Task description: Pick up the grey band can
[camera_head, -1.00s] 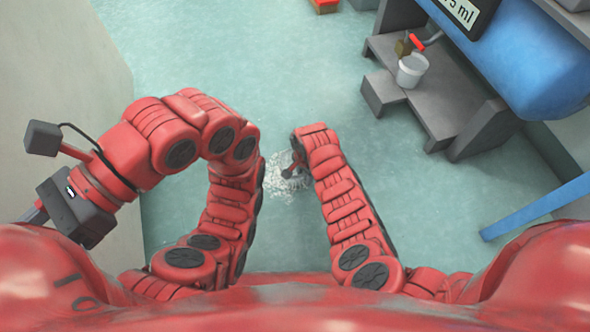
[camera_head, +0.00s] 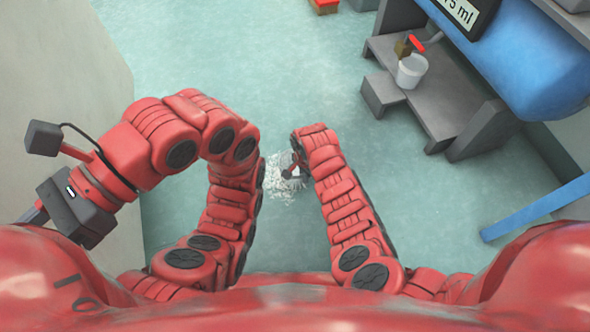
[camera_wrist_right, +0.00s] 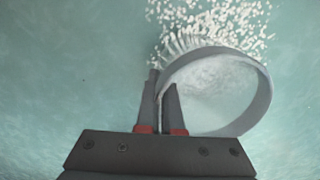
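The grey band can (camera_wrist_right: 262,98) shows in the right wrist view as a round grey rim around a pale, blurred inside. Its near-left wall runs between the two fingers of my right gripper (camera_wrist_right: 161,80), which are close together on it. In the head view my right gripper (camera_head: 290,172) is small and dark beside the forearm, over white pellets (camera_head: 283,180) on the floor. The can is hard to make out there. The body of my left gripper (camera_head: 76,208) is at the far left; its fingers cannot be made out.
Loose white pellets (camera_wrist_right: 215,25) lie scattered beyond the can's rim. A grey stepped bench (camera_head: 445,115) stands at the right with a white bucket (camera_head: 411,71) on it. A blue bar (camera_head: 535,208) juts in at right. A wall is at left.

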